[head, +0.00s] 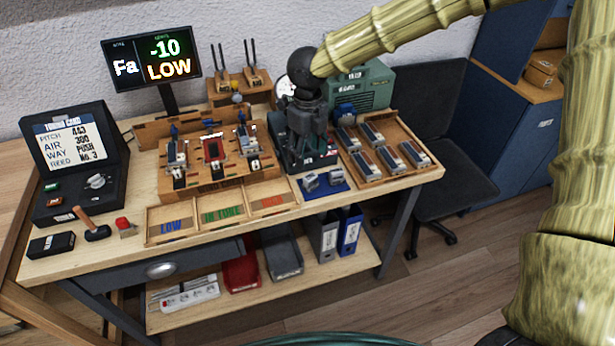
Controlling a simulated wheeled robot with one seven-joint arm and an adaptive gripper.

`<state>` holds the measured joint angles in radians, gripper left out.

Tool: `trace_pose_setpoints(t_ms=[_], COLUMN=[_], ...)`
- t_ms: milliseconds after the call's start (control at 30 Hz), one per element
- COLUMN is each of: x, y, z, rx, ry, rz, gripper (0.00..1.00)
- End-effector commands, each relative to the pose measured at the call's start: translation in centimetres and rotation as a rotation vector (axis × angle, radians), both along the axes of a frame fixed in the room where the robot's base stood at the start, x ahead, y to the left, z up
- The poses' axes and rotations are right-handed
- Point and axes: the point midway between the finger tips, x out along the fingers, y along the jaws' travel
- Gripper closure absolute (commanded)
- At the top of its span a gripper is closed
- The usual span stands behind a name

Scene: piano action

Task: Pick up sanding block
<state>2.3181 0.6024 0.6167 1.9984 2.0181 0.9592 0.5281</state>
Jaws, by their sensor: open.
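A black block with a small pale label (51,245) lies at the front left of the bench top; it looks like the sanding block, though its label is too small to read. My gripper (304,160) points down over the back right of the bench, between the wooden fixture and the tray of parts. It is open, and I see nothing held in it. It is far to the right of the black block. My gripper hides part of the dark device below it.
Near the block are a wooden-handled tool (94,228), a small red-topped piece (125,227) and a black case with a raised lid (78,186). Three labelled bins (219,215) line the front edge. A monitor (151,58) stands behind. A chair (440,165) stands right.

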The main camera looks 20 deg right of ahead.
Motion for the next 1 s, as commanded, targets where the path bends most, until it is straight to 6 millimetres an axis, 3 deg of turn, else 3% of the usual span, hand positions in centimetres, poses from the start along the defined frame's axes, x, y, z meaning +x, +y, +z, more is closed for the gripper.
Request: trace_pose_setpoints(t_ms=[233,467,733,1000], x=[-0.2,-0.2,-0.3,-0.2], y=[-0.4,-0.3,-0.4,-0.4], z=[-3.4,-5.1,-8.5,-9.7], rx=[-0.001,-0.002,-0.002,0.000], ry=[0.002,0.001,0.002,-0.001], rz=[-0.004,-0.003,0.000,0.000], gripper=[0.41,0.41,0.41,0.41])
